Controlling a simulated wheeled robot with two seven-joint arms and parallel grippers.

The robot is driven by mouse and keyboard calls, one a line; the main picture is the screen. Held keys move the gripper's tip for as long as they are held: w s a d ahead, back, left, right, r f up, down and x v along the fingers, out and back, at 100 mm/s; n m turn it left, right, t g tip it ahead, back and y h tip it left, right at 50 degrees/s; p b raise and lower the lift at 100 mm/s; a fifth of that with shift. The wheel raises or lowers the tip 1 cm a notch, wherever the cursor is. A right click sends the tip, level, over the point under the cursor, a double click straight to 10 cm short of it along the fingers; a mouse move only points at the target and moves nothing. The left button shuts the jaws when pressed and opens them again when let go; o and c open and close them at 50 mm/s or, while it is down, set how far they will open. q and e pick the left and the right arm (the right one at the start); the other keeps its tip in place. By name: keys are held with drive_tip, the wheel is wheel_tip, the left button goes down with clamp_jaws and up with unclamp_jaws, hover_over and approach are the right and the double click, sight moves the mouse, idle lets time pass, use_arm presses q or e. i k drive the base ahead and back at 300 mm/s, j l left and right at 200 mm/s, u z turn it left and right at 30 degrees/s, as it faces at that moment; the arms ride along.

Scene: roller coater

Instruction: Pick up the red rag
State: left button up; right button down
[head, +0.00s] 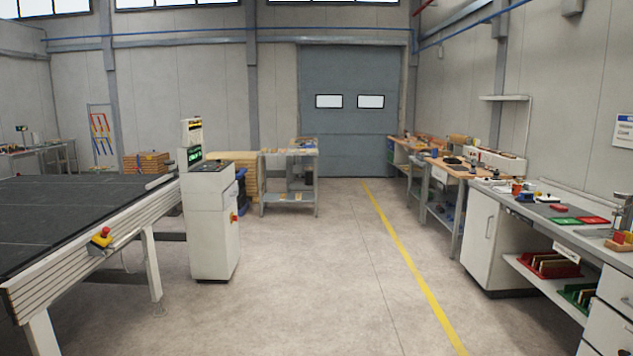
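I cannot single out the red rag with certainty. On the grey top of the workbench (534,197) at the right lies a small flat reddish piece (559,208). Nearer to me on the same top is a larger flat red piece (594,220), beside a flat green piece (566,221). All are too small here to tell whether one is cloth. Neither of my grippers shows in the head view.
A conveyor table (70,225) with a dark top fills the left. A white control console (210,220) stands beside it. A grey cart (289,180) stands farther back. The floor between console and right-hand benches is clear, with a yellow line (409,262) along it.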

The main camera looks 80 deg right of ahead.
sight(560, 208)
drive_tip(key=z, duration=4.05)
drive_tip(key=u, duration=2.9)
drive_tip(key=z, duration=2.8)
drive_tip(key=i+z, duration=0.1)
